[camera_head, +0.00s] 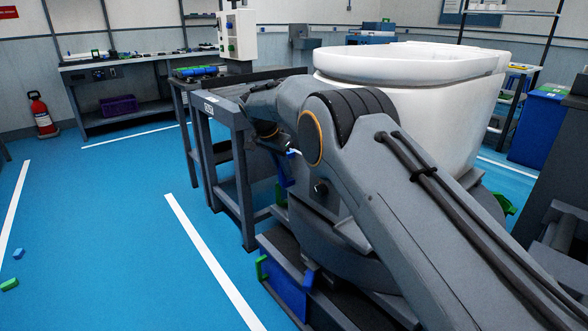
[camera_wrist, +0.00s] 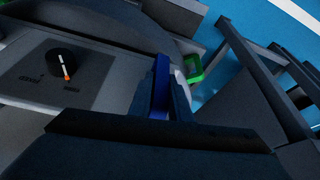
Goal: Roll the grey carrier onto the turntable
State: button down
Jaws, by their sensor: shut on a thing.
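My gripper (camera_wrist: 163,98) is shut on a blue upright bar (camera_wrist: 161,78), which stands between its dark fingers in the wrist view. In the head view my arm covers much of the middle, and a blue piece (camera_head: 284,168) shows below the wrist. A white toilet (camera_head: 430,110) stands behind my arm. Below it is a round grey base (camera_head: 352,252), which looks like the turntable, partly hidden by my arm. I cannot clearly make out the grey carrier or what the blue bar belongs to.
A grey frame table (camera_head: 228,118) stands left of the toilet. A green handle (camera_head: 262,268) and a blue panel (camera_head: 284,292) sit low by the base. The wrist view shows a dial (camera_wrist: 62,64) on a grey panel. Blue floor (camera_head: 110,220) is open at left.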

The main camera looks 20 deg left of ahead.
jog(key=shift+s+a, duration=0.25)
jog(key=shift+a, duration=0.1)
jog(key=c, duration=1.9)
grip_release()
jog(key=shift+c, duration=0.2)
jog(key=o, duration=0.3)
jog(key=shift+s+a, duration=0.15)
jog(key=shift+a, duration=0.05)
jog(key=shift+w+d, duration=0.25)
jog(key=shift+d, duration=0.1)
jog(key=p+v, duration=0.1)
jog(key=v, duration=0.7)
jog(key=shift+w, duration=0.1)
